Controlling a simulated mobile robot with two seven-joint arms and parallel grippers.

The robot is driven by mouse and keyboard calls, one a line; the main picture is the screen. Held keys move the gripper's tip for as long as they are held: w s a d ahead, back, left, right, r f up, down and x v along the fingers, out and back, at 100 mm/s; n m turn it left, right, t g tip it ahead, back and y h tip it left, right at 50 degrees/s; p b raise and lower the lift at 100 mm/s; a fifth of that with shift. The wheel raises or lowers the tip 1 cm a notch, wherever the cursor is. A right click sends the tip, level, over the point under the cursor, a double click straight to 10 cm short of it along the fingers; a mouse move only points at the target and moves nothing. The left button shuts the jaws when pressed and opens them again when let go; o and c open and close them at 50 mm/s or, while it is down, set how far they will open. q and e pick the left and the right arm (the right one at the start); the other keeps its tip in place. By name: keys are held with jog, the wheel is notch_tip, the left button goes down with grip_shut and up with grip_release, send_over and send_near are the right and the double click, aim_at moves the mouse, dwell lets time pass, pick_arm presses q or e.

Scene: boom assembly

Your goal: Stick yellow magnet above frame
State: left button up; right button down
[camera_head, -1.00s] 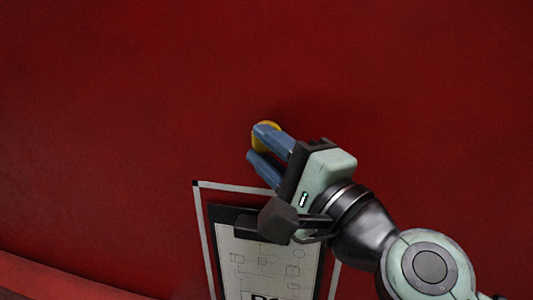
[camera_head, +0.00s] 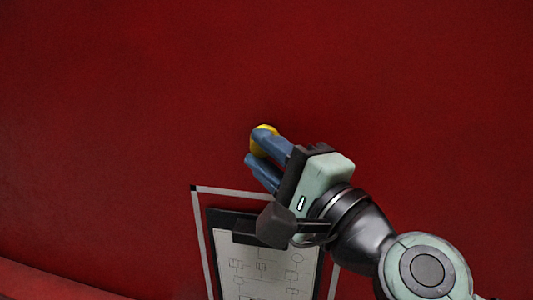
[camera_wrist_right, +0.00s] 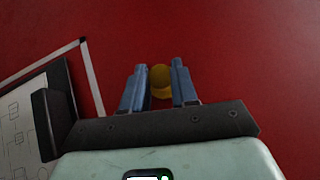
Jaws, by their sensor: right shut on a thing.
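The yellow magnet (camera_head: 262,139) is a small round piece between the blue fingers of my right gripper (camera_head: 258,147). The right wrist view also shows the yellow magnet (camera_wrist_right: 160,77) between the two fingers of the right gripper (camera_wrist_right: 158,72), which is shut on it. The magnet is at the red wall, above the frame; I cannot tell whether it touches the wall. The frame (camera_head: 235,190) is a light outline with a dark corner on the wall, partly hidden by my right gripper and arm. My left gripper is not in view.
A dark clipboard (camera_head: 222,217) with a white sheet of printed diagrams (camera_head: 262,275) is inside the frame, partly covered by my right wrist. The red wall (camera_head: 120,110) around and above is bare. A red ledge (camera_head: 45,283) runs along the lower left.

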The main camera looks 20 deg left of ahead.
jog(key=c, duration=0.8)
grip_release()
